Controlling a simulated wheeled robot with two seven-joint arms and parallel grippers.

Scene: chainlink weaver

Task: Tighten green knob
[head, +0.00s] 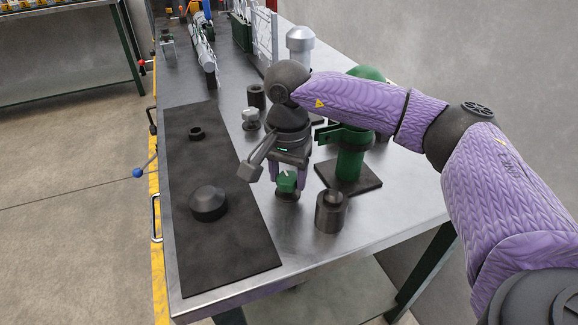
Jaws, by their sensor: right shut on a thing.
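The green knob (287,182) sits on a small dark round base on the metal bench, near its middle front. My right gripper (288,178) points down over the knob, with its fingers on either side, and is shut on it. The gripper and wrist hide the area just behind the knob. My left gripper is not in view.
A black mat (228,250) with a dark round disc (208,203) lies to the left. A dark cylinder (331,212) stands close right of the knob. A green post (350,160) on a square plate stands behind it. A grey knob (250,118) is further back.

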